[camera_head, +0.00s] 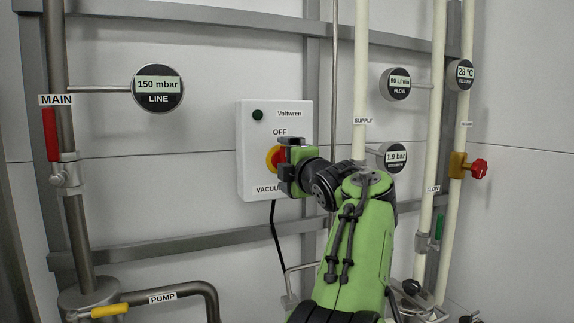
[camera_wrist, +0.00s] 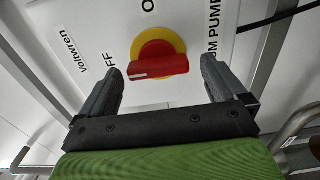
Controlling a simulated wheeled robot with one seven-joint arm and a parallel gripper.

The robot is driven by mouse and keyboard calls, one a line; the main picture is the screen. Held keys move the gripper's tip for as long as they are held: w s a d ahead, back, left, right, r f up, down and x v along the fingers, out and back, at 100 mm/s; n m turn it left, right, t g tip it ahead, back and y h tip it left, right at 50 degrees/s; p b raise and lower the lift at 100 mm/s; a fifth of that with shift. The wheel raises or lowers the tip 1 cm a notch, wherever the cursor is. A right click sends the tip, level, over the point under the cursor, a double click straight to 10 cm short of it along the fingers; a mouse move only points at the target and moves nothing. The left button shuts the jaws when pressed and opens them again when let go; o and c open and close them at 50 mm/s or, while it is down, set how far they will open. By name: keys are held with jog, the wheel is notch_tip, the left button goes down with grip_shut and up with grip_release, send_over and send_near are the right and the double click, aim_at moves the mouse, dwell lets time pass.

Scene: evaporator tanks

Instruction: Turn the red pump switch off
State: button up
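The red pump switch (camera_wrist: 160,66) is a bar handle on a yellow disc (camera_wrist: 157,48). Its white mark points left in the wrist view, toward the partly hidden OFF label (camera_wrist: 109,59). In the head view the switch (camera_head: 282,154) is on the white control box (camera_head: 256,177), partly hidden behind my gripper (camera_head: 292,166). In the wrist view my gripper (camera_wrist: 161,72) is open, one finger beyond each end of the handle, with gaps visible. Nothing is held. A dark green lamp (camera_head: 258,115) on the box looks unlit.
Grey rails run behind the box, and a black cable (camera_head: 276,235) hangs below it. The supply pipe (camera_head: 361,80) and gauges stand to the right. A red-handled MAIN valve (camera_head: 51,135) is at far left, a red tap (camera_head: 478,169) at right.

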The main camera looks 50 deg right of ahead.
jog(key=shift+s, duration=0.1)
jog(key=b+v, duration=0.1)
jog(key=v, duration=1.4)
jog(key=shift+s+a+b, duration=0.2)
jog(key=shift+s+b, duration=0.05)
jog(key=shift+b, duration=0.05)
